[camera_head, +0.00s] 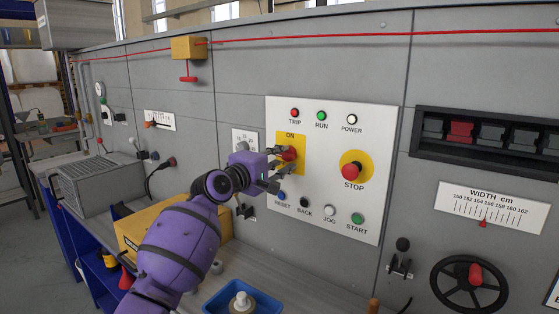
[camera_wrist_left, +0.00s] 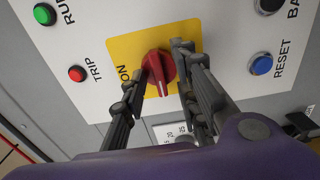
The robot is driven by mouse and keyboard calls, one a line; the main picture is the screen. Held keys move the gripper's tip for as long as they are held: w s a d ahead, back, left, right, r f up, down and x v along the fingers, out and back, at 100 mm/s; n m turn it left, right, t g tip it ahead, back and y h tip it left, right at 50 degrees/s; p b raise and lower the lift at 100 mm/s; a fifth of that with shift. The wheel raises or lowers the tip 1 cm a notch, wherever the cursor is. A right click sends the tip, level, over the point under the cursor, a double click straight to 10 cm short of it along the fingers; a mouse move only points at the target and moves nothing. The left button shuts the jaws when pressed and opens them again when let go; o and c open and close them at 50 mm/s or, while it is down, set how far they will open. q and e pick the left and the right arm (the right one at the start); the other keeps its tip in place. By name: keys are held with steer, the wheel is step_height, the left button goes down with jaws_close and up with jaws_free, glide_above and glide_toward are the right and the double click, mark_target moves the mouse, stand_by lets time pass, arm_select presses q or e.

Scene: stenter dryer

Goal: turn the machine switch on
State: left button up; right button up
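The machine switch is a red rotary knob (camera_head: 288,153) on a yellow plate (camera_head: 299,139) marked ON, at the left of the white control panel. In the left wrist view the knob (camera_wrist_left: 158,70) has its long handle sideways to the ON label, its pale line toward the panel's left. My left gripper (camera_head: 280,161) is at the knob. In the wrist view its open fingers (camera_wrist_left: 160,78) straddle the knob, one on each side, very near it; whether they touch it is unclear. My right gripper is not in view.
The red STOP button (camera_head: 351,171) on a yellow disc is right of the switch. Several lamps and buttons, such as the blue RESET button (camera_head: 282,195), surround it. Below stand a yellow box (camera_head: 140,226) and a blue tray (camera_head: 215,303) on the bench.

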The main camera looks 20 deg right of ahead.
arm_select(q)
steer(key=shift+d, duration=0.1)
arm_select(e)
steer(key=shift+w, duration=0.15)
arm_select(q)
jaws_close()
steer(key=shift+w, duration=0.1)
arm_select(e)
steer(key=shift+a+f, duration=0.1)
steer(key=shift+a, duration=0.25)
